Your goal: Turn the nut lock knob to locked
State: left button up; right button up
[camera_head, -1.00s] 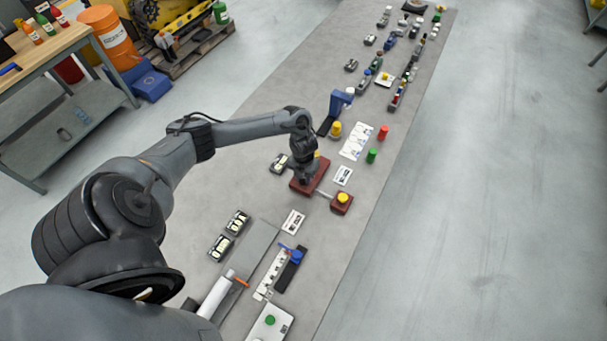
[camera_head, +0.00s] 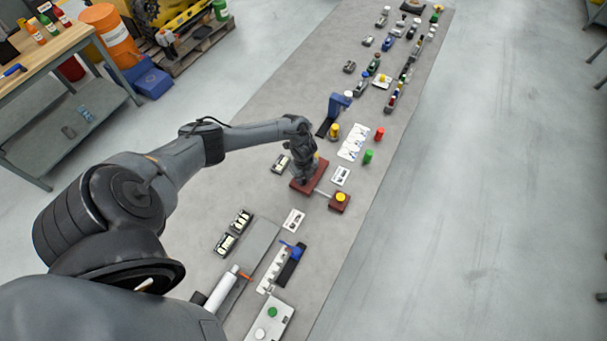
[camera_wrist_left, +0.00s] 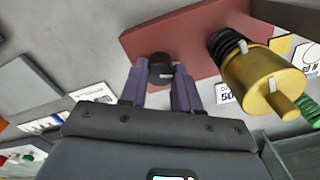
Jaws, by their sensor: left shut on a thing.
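The dark red base plate (camera_head: 319,177) lies on the long grey table, mostly under my left gripper (camera_head: 308,176) in the head view. In the left wrist view a black round knob (camera_wrist_left: 161,64) with a small white mark stands on the red plate (camera_wrist_left: 185,40). The two purple-grey fingers of my left gripper (camera_wrist_left: 161,76) are on either side of the knob and shut on it. A brass cylinder (camera_wrist_left: 262,80) with a black ribbed neck stands to the right of the fingers. The lock's marked positions cannot be read. My right gripper is not in view.
A small red block with a yellow button (camera_head: 340,198) is joined to the plate by a thin rod. A blue stand (camera_head: 338,105), a green cylinder (camera_head: 368,157) and a red cylinder (camera_head: 379,134) stand nearby.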

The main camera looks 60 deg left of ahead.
pick_arm(q)
jog(key=n+p, duration=0.1)
jog(key=n, duration=0.2)
jog(key=shift+r+p, duration=0.1)
jog(key=shift+p, duration=0.2)
jog(key=shift+n, duration=0.3)
jog(key=o, duration=1.1)
jog(key=shift+c, duration=0.2)
jog(key=shift+r, duration=0.5)
notch_tip(320, 180, up, 10)
jog(key=p, duration=0.1)
jog(key=shift+f, duration=0.15)
